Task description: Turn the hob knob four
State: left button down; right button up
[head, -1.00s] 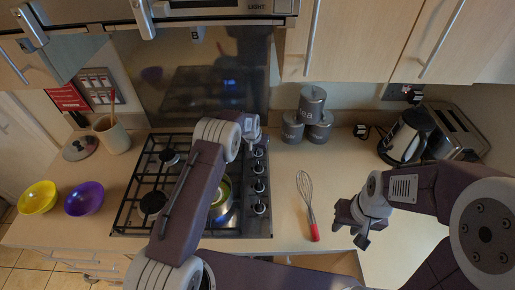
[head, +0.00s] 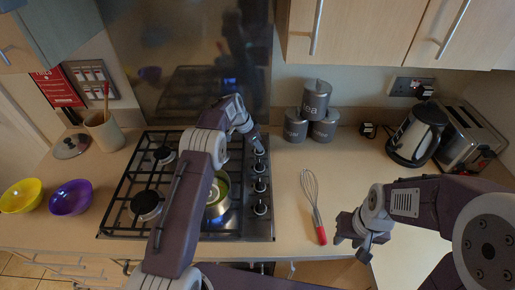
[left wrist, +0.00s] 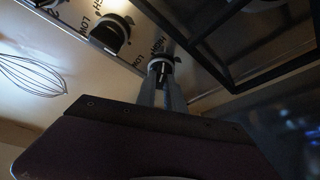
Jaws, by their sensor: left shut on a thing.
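The black hob (head: 135,205) has a column of dark knobs along its right edge. My left gripper (head: 257,145) is at the rearmost of these knobs, pointing down at it. In the left wrist view its two fingers (left wrist: 161,88) are shut on that hob knob (left wrist: 160,66), one on each side. A neighbouring knob (left wrist: 110,34) with printed marks beside it is clear of the fingers. I cannot read any knob's number. The other knobs (head: 260,186) are free in the head view. My right gripper (head: 352,240) is open and empty above the counter's front edge.
A pot (head: 217,200) stands on the hob beside my left arm. A whisk (head: 313,205) lies right of the hob. Canisters (head: 295,126), a kettle (head: 417,135) and a toaster (head: 470,137) stand behind. Yellow (head: 22,196) and purple (head: 71,198) bowls are at left.

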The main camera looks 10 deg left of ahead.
pick_arm(q)
jog(key=shift+w+r+m+p, duration=0.15)
jog(key=shift+m+p, duration=0.35)
jog(key=shift+m, duration=0.2)
jog(key=shift+m+g, duration=0.3)
jog(key=shift+m, duration=0.1)
jog(key=c, duration=1.4)
grip_release()
jog(key=shift+c, duration=0.2)
jog(key=shift+a+r, duration=0.15)
jog(key=shift+a, duration=0.05)
jog(key=b+v, duration=0.1)
jog(key=v, duration=0.7)
jog(key=shift+a+r, duration=0.15)
